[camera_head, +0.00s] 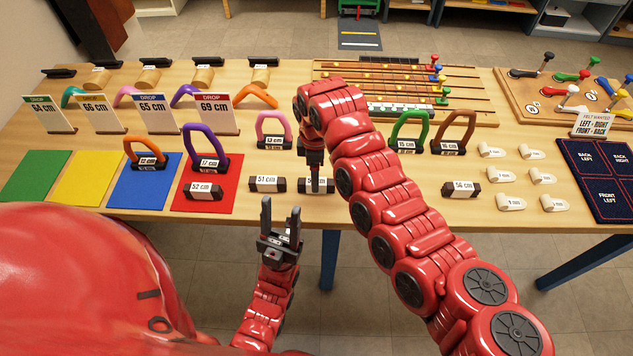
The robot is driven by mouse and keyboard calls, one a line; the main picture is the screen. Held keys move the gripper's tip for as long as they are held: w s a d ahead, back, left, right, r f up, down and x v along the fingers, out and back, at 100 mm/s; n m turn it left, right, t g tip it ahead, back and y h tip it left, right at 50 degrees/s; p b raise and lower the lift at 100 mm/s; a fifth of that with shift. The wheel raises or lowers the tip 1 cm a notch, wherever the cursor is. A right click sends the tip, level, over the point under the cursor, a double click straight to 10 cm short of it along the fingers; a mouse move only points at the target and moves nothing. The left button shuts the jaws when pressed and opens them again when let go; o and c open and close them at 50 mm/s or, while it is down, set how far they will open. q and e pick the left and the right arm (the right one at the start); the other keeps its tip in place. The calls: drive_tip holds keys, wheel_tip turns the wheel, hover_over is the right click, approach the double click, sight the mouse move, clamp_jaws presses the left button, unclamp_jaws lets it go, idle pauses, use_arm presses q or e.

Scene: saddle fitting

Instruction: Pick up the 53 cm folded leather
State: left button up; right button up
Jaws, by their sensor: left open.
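Small dark blocks with white number labels, which look like the folded leathers, lie along the table's near side. One block (326,187) sits at the middle; its label is mostly hidden by my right gripper and only a first 5 shows, so I cannot tell if it is the 53 cm one. My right gripper (315,183) points down at this block; its jaws are too small and hidden to read. My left gripper (281,217) is open and empty, fingers up, in front of the table's near edge. No label clearly reads 53 cm.
The 51 cm block (267,184) lies just left of the middle block. The 52 cm block (203,191) lies on the red mat (222,205), the 56 cm block (461,189) farther right. A pink arch (273,127) stands behind.

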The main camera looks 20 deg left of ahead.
drive_tip(key=f+p, duration=0.2)
drive_tip(key=f, duration=0.2)
drive_tip(key=shift+w+f, duration=0.1)
drive_tip(key=shift+w, duration=0.1)
drive_tip(key=shift+f, duration=0.25)
clamp_jaws()
